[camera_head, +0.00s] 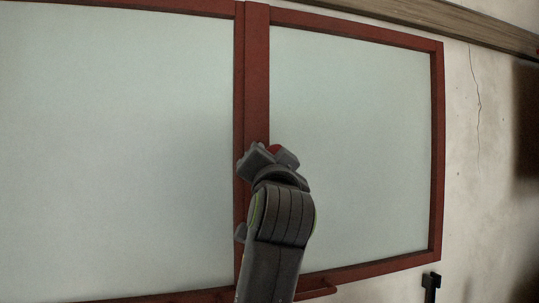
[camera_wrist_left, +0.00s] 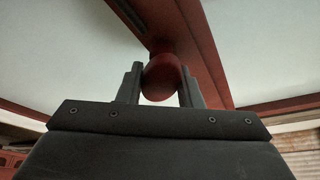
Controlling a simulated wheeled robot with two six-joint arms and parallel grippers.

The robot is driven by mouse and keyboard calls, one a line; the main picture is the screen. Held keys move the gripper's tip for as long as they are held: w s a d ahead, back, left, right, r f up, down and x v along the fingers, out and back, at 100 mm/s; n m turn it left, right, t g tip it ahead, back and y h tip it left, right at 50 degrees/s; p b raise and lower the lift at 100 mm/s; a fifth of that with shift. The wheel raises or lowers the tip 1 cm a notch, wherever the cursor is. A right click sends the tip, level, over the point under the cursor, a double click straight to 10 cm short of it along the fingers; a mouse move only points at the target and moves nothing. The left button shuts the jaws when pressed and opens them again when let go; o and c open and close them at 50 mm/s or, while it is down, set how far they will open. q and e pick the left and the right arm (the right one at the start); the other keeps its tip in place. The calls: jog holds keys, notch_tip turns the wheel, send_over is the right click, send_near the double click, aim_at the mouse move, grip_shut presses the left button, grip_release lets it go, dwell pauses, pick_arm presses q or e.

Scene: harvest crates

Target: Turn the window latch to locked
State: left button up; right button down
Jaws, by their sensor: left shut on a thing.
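The window has a dark red frame (camera_head: 437,150) and two pale panes. Its red latch (camera_wrist_left: 161,80) shows in the left wrist view as a rounded knob between my left gripper's two fingers, in front of the central red post (camera_head: 256,70). My left gripper (camera_wrist_left: 158,88) is shut on the latch. In the head view my left gripper (camera_head: 268,155) is at the central post, with only a small red part of the latch (camera_head: 275,149) showing. The gripper hides the rest, so I cannot tell the latch's angle. My right gripper is not in view.
A red sill piece (camera_head: 318,292) juts out below the window. A small dark object (camera_head: 431,283) stands out against the cracked pale wall (camera_head: 485,150) at the lower right. A wooden beam (camera_head: 440,20) runs above the window.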

pick_arm(q)
jog(key=m+h, duration=0.1)
jog(key=m, duration=0.2)
jog(key=m+g+h+p, duration=0.1)
jog(key=m, duration=0.1)
jog(key=shift+r+m, duration=0.15)
jog(key=shift+m, duration=0.25)
jog(key=shift+m+g+h+p, duration=0.4)
jog(key=shift+m+g, duration=0.6)
jog(key=shift+m, duration=1.4)
jog(key=o, duration=1)
jog(key=shift+c, duration=0.2)
